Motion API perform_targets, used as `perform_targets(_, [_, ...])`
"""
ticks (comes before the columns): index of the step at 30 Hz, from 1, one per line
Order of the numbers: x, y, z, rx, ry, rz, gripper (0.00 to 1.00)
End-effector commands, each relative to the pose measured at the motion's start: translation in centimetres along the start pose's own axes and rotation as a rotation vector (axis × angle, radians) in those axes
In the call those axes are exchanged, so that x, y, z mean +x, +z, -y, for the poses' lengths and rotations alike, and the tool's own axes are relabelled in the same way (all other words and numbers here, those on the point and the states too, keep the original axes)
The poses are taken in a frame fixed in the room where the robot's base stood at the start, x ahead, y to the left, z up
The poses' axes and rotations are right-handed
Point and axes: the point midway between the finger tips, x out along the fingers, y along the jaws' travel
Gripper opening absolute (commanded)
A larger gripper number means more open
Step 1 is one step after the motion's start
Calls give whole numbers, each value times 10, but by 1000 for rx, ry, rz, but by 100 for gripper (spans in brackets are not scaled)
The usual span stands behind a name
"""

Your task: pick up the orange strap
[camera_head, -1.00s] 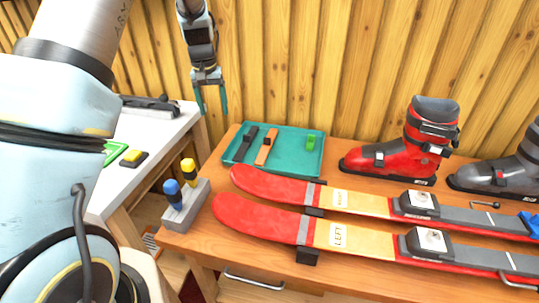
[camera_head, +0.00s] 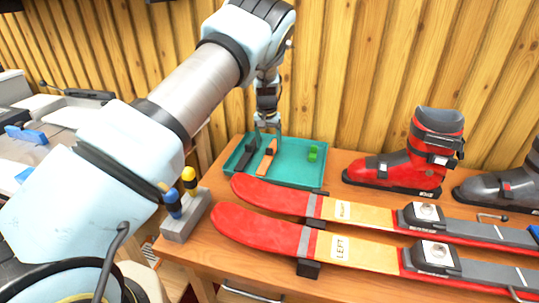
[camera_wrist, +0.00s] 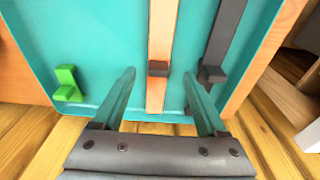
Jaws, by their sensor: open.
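The orange strap (camera_head: 265,160) lies in the teal tray (camera_head: 300,178), with a dark buckle on it. In the wrist view the orange strap (camera_wrist: 162,40) runs upright between the two open fingers of my gripper (camera_wrist: 157,88), nearer the right finger. My gripper (camera_head: 266,128) is above the back edge of the tray in the head view, open and empty. Whether the fingertips touch the tray cannot be told.
A black strap (camera_wrist: 224,40) lies beside the orange one, close to my right finger in the wrist view. A green piece (camera_head: 313,153) is in the tray. Red skis (camera_head: 265,190), a red boot (camera_head: 400,170) and a screwdriver block (camera_head: 185,218) stand around it.

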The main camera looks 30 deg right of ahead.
Motion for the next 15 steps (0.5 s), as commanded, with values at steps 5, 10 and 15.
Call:
perform_targets(5, [24, 2, -3, 0, -1, 4, 75])
perform_targets(10, [38, 1, -2, 1, -1, 1, 75])
perform_targets(15, [39, 1, -3, 0, 0, 0, 75])
